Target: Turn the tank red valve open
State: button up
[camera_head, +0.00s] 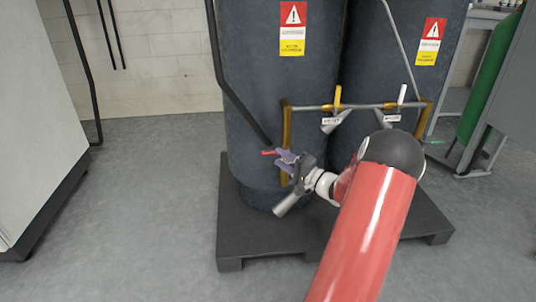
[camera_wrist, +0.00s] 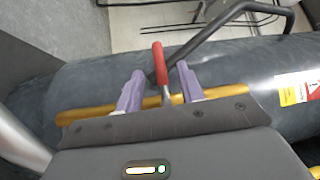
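The red valve handle (camera_head: 267,153) shows as a small red tip low on the front of the left dark tank (camera_head: 255,80). In the wrist view the red handle (camera_wrist: 158,62) stands between the two purple fingers of my gripper (camera_wrist: 160,72). Visible gaps remain on both sides of the handle, so my gripper is open around it and not clamped. In the head view my gripper (camera_head: 286,158) is at the handle, in front of the tank. The valve body is mostly hidden behind my gripper.
A brass and grey pipe (camera_head: 310,107) with a yellow-handled valve (camera_head: 338,97) and a white-handled valve (camera_head: 402,93) links the left tank to the right tank (camera_head: 385,75). Both stand on a black pallet (camera_head: 240,240). A black hose (camera_head: 238,98) runs down close to the red handle.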

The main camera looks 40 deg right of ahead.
aim_at(275, 154)
jog(key=shift+x, duration=2.4)
jog(key=shift+c, duration=0.2)
grip_shut()
